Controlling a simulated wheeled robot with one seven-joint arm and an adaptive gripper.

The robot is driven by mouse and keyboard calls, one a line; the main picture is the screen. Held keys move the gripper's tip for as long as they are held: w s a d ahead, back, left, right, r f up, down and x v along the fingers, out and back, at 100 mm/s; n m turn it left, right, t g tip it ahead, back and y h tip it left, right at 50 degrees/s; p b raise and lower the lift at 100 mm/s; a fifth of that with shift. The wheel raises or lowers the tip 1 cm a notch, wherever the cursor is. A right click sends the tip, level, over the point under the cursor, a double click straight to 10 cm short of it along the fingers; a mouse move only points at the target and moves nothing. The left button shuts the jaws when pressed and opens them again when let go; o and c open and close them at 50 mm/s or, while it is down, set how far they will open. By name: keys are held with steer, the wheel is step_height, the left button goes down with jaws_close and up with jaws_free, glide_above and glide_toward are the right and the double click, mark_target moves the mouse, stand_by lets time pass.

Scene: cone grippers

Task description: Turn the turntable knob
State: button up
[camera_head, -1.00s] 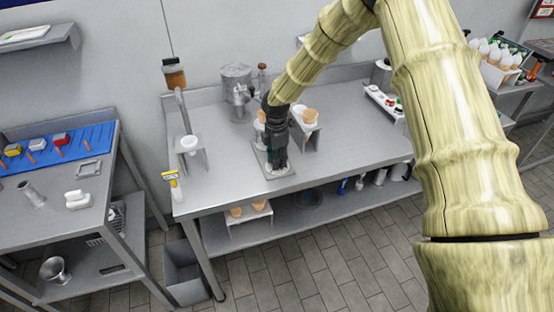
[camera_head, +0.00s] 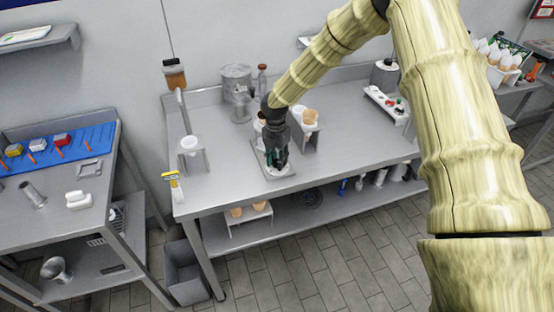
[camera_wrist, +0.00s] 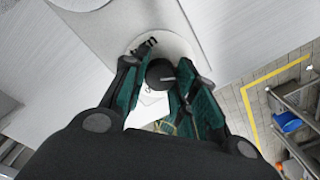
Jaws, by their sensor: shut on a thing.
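The turntable knob (camera_wrist: 160,72) is a small dark round knob with a pale mark, seen between my fingers in the wrist view. It sits by a pale round disc (camera_wrist: 185,45) on a grey plate. In the head view that plate (camera_head: 286,175) lies near the front edge of the table, and the knob is hidden by my fingers. My gripper (camera_head: 277,164) points down over the plate. Its green-lined fingers, also in the wrist view (camera_wrist: 158,80), are shut on the knob from both sides.
A metal canister (camera_head: 237,88) is at the back, and a small stand with a white cup (camera_head: 189,144) is at the left.

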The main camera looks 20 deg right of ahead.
mark_target(276, 160)
steer(key=shift+w+r, duration=0.15)
steer(key=o, duration=1.1)
steer(key=shift+c, duration=0.2)
step_height(276, 160, up, 12)
steer(key=shift+a, duration=0.1)
